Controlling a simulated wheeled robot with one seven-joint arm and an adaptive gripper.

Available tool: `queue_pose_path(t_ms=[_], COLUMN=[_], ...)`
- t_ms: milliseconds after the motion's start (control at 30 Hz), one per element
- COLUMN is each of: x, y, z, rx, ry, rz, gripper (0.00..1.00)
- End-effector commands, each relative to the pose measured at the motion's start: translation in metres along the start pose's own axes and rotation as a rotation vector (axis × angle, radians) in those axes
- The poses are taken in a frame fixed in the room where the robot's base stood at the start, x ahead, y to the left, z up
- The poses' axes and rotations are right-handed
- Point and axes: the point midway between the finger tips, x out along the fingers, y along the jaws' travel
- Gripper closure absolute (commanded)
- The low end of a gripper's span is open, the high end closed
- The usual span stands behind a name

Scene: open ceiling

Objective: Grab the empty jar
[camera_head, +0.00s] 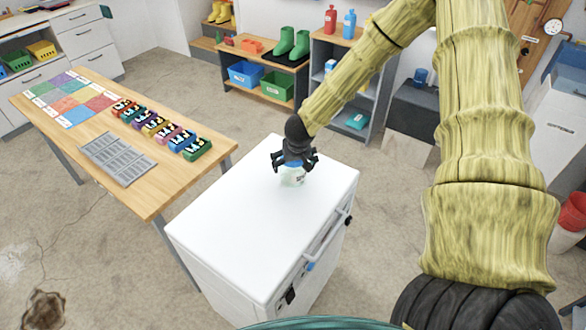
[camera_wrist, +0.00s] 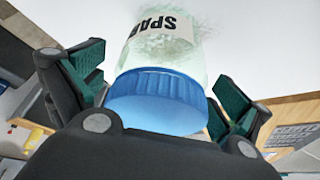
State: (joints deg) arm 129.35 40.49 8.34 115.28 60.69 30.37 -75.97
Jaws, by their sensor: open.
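A jar (camera_head: 293,177) with a pale greenish, see-through body stands on the white cabinet top (camera_head: 235,215), right below my gripper (camera_head: 294,163). In the wrist view the jar (camera_wrist: 165,50) has a blue lid (camera_wrist: 158,100) and a white label with partly visible dark letters. My gripper (camera_wrist: 160,85) is open, with one green-padded finger on each side of the lid. A gap shows between the lid and each finger in the wrist view.
The rest of the cabinet top is bare. A wooden table (camera_head: 205,150) at left holds several coloured bins (camera_head: 160,130), a grey grid tray (camera_head: 117,158) and a coloured mat (camera_head: 68,98). Shelves (camera_head: 345,80) with boots and bottles stand behind.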

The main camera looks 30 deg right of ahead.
Motion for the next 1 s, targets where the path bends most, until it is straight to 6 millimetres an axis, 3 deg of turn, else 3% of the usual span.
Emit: queue_pose_path(t_ms=[200, 500, 800, 1000], x=[0.0117, 0.0131, 0.013, 0.013], y=[0.0006, 0.0002, 0.0002, 0.0002], z=[0.0007, 0.0004, 0.0005, 0.0004], rx=[0.001, 0.0, 0.0, 0.0], ry=[-0.001, 0.0, 0.0, 0.0], rz=[0.001, 0.001, 0.0, 0.0], gripper=[0.0, 0.0, 0.53, 0.54])
